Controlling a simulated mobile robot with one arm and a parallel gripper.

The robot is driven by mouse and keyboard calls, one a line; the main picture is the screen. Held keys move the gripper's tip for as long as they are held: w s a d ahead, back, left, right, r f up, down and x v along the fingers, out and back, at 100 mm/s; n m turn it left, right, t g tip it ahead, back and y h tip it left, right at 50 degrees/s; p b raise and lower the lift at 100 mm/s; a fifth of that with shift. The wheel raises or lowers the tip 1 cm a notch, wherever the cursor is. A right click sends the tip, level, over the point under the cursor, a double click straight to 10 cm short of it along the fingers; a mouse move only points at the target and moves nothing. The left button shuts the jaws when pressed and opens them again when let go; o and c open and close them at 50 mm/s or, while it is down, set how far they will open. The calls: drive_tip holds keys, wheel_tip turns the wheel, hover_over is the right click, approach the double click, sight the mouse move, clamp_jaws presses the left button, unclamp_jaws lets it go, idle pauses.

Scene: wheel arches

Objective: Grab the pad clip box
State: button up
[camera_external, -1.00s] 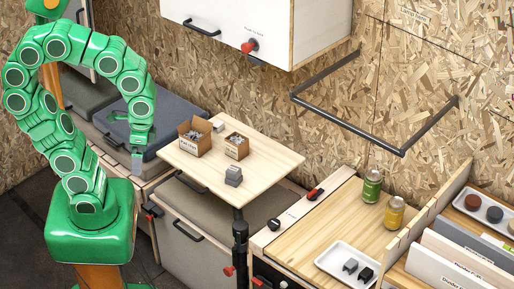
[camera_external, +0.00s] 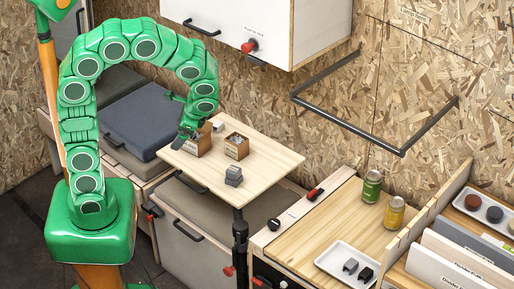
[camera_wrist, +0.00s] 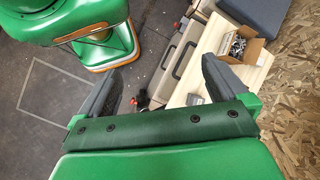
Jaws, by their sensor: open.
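Two open cardboard boxes of small metal parts stand on the light wooden table: a larger left box (camera_external: 204,143) and a smaller right box (camera_external: 237,148). I cannot read their labels, so I cannot tell which is the pad clip box. My gripper (camera_external: 184,138) is open, at the larger box's left side, and hides part of it; contact is unclear. In the wrist view, the fingers of my gripper (camera_wrist: 160,78) are wide apart with nothing between them. One cardboard box (camera_wrist: 236,44) shows beyond the right finger, outside the jaws.
A stacked grey block (camera_external: 233,176) stands on the wooden table (camera_external: 262,165) in front of the boxes. A small light part (camera_external: 218,125) lies behind them. A dark blue cushion (camera_external: 145,120) is left of the table. The table's right part is clear.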

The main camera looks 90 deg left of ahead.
drive_tip(key=w+a+f+m+g+y, duration=0.15)
drive_tip(key=w+a+f, duration=0.3)
drive_tip(key=a, duration=0.55)
drive_tip(key=m+g+y, duration=0.3)
drive_tip(key=m+g, duration=0.1)
drive_tip(key=m, duration=0.1)
approach(199, 135)
drive_tip(key=shift+t, duration=0.25)
drive_tip(key=x, duration=0.4)
drive_tip(key=shift+s+r, duration=0.2)
drive_tip(key=shift+r, duration=0.15)
drive_tip(key=shift+s+a+f, duration=0.1)
drive_tip(key=shift+a+f, duration=0.1)
drive_tip(key=shift+f, duration=0.05)
drive_tip(key=shift+y, duration=0.25)
drive_tip(key=shift+d+x, duration=0.15)
drive_tip(key=shift+x, duration=1.75)
drive_tip(key=shift+d+x, duration=0.15)
drive_tip(key=shift+x, duration=1.7)
drive_tip(key=shift+s+f, duration=0.1)
drive_tip(key=shift+f, duration=0.1)
drive_tip(key=c, duration=1.3)
drive_tip(key=shift+o, duration=0.2)
